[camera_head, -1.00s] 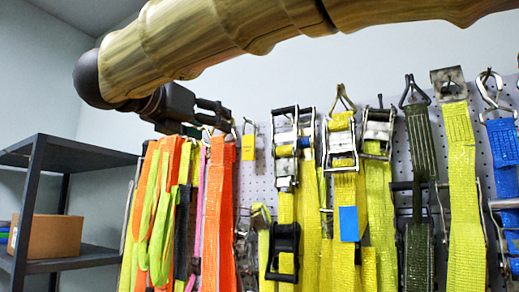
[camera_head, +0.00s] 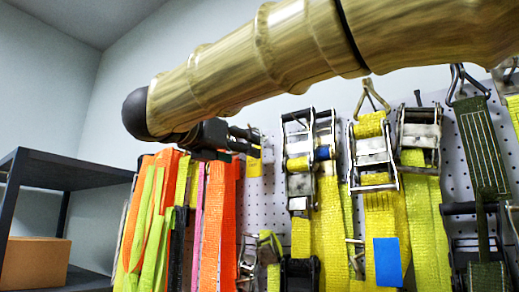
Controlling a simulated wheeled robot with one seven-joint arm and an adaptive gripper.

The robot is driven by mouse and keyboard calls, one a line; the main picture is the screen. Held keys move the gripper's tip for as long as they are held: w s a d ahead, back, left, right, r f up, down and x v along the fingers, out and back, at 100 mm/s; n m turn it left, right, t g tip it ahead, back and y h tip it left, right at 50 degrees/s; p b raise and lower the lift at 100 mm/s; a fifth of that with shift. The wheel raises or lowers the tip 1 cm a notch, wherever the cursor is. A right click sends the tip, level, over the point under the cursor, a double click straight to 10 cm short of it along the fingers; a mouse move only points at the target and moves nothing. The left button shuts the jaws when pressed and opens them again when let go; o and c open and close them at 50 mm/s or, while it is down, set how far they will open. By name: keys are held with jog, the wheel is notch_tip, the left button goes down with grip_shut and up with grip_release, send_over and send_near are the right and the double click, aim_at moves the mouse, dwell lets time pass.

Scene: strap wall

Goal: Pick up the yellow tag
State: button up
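The small yellow tag (camera_head: 254,164) hangs on the pegboard, to the right of the orange straps. Its upper part is partly hidden behind my gripper. My gripper (camera_head: 256,143) is dark, at the end of my arm, with its fingers pointing right in front of the tag's upper part. The two fingers look spread apart with nothing visible between them. I cannot tell whether the gripper touches the tag.
Orange straps (camera_head: 219,210) hang close under my gripper. Ratchet buckles (camera_head: 297,160) with yellow straps hang to the right. A blue tag (camera_head: 387,262) is on one yellow strap. A dark shelf (camera_head: 75,169) with a cardboard box (camera_head: 35,262) stands at left.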

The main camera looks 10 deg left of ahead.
aim_at(253, 159)
jog(key=w, duration=0.1)
jog(key=w+f, duration=0.1)
jog(key=w, duration=0.3)
jog(key=shift+f, duration=0.4)
jog(key=shift+w+d+r+p, duration=0.1)
jog(key=shift+w+r+p, duration=0.05)
jog(key=shift+w+p, duration=0.2)
jog(key=shift+s+d+r+p, duration=0.1)
jog(key=shift+s+r+p, duration=0.05)
jog(key=shift+r+p, duration=0.15)
jog(key=p+x, duration=0.2)
jog(key=x, duration=0.1)
jog(key=shift+w+d+p, duration=0.25)
jog(key=shift+w+p, duration=0.1)
jog(key=shift+s+r, duration=0.35)
jog(key=shift+s, duration=0.5)
jog(key=shift+c, duration=0.6)
jog(key=c, duration=0.3)
jog(key=shift+w+f, duration=0.2)
jog(key=shift+w, duration=0.25)
jog(key=c, duration=0.7)
jog(key=shift+s+r, duration=0.2)
